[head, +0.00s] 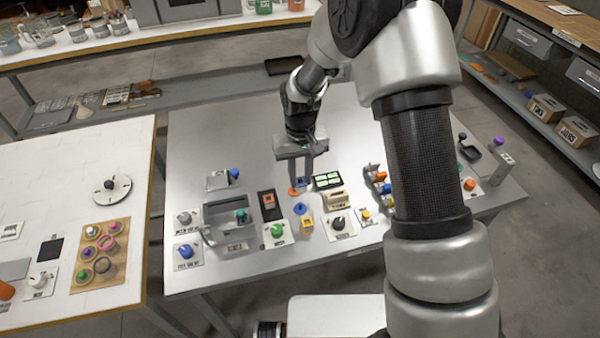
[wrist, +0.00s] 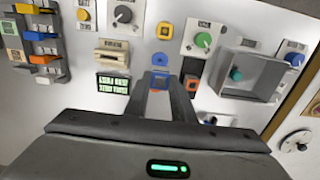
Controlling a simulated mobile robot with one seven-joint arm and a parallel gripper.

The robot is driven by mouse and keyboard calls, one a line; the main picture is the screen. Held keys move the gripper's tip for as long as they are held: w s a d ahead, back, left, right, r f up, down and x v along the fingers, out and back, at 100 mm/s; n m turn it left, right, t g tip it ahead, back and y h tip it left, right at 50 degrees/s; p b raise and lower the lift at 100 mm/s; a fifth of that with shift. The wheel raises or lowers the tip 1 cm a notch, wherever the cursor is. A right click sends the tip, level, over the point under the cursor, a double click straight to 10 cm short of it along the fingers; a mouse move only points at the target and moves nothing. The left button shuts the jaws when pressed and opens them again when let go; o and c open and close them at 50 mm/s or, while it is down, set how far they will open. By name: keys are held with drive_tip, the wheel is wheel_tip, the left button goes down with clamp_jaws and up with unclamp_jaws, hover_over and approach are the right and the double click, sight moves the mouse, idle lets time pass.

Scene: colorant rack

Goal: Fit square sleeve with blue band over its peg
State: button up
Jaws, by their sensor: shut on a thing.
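My gripper (head: 302,180) points down over the middle of the metal table and is shut on a small sleeve with blue on it (head: 304,183). In the wrist view the sleeve (wrist: 160,80) shows between the two fingers, partly hidden by them. An orange piece (head: 293,191) shows just beside and below the fingertips. A blue round piece (head: 300,208) and a yellow square piece with a dark opening (head: 306,225) stand nearer the front. A black plate with an orange square (head: 268,203) lies left of them. I cannot tell which piece is the peg.
A green-lit display (head: 327,181) and a beige block (head: 337,201) stand close right of the gripper. A grey open box (head: 226,215) and a green knob (head: 277,230) are to the left and front. Colored parts on a rack (head: 377,180) stand further right. The table's back left is clear.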

drive_tip(key=b, duration=0.5)
hover_over(300, 203)
drive_tip(key=shift+f, duration=2.9)
drive_tip(key=shift+f+b, duration=1.25)
drive_tip(key=shift+f, duration=0.7)
drive_tip(key=o, duration=1.1)
drive_tip(key=shift+c, duration=0.2)
